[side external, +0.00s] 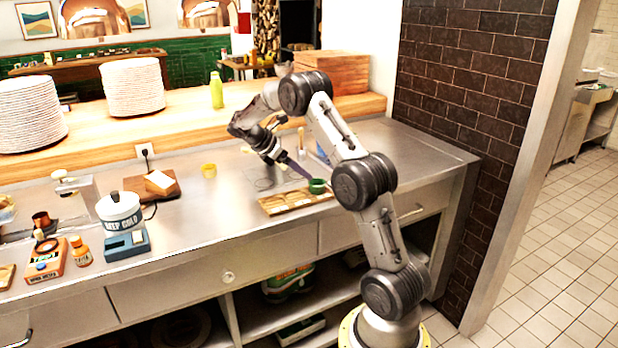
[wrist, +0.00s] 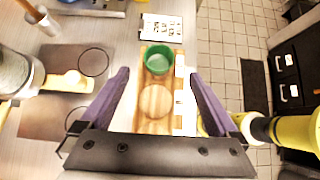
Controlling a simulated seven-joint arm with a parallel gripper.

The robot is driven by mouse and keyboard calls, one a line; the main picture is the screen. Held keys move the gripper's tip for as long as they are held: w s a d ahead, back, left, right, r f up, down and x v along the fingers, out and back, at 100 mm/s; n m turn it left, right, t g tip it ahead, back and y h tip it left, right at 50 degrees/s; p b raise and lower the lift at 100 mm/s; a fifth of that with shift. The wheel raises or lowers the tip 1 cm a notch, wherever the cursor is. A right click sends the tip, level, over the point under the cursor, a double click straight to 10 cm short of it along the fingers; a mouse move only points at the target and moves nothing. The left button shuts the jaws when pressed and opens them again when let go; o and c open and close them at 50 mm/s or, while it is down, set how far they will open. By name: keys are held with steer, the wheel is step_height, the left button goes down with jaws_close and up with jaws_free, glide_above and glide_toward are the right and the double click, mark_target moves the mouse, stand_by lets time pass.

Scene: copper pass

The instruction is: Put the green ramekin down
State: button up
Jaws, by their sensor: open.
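The green ramekin (side external: 317,186) stands upright at the right end of a wooden tray (side external: 270,208) near the counter's front edge. In the wrist view the ramekin (wrist: 157,62) sits at the far end of the tray (wrist: 152,126), empty inside. A bare round recess lies in the tray on the near side of it. My gripper (side external: 308,177) has long purple fingers and reaches down beside the ramekin. In the wrist view my gripper (wrist: 157,74) is open, its fingers wide apart on either side of the tray, with a gap to the ramekin and nothing held.
A board with a pale block (side external: 159,182), a white pot on a blue base (side external: 120,213) and an orange box (side external: 44,261) stand further left. A printed card (wrist: 162,28) lies beyond the ramekin.

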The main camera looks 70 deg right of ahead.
steer(key=s+a+r+m+t+y, duration=0.1)
steer(key=a+r+t, duration=0.1)
steer(key=a+r, duration=0.35)
steer(key=a+r+m+t, duration=0.2)
steer(key=a, duration=0.7)
steer(key=s+a+r+m+t+y, duration=0.1)
steer(key=a+r+t, duration=0.15)
steer(key=a, duration=0.45)
steer(key=s+a+f+m+t+y, duration=0.1)
steer(key=s+a+m+t+y, duration=0.1)
steer(key=s+a, duration=0.4)
steer(key=s+a+m+t+y, duration=0.2)
steer(key=s+a, duration=0.4)
steer(key=a, duration=0.6)
steer(key=shift+f+m+t, duration=0.35)
steer(key=shift+m+t, duration=0.15)
steer(key=shift+t, duration=0.25)
steer(key=shift+d, duration=0.1)
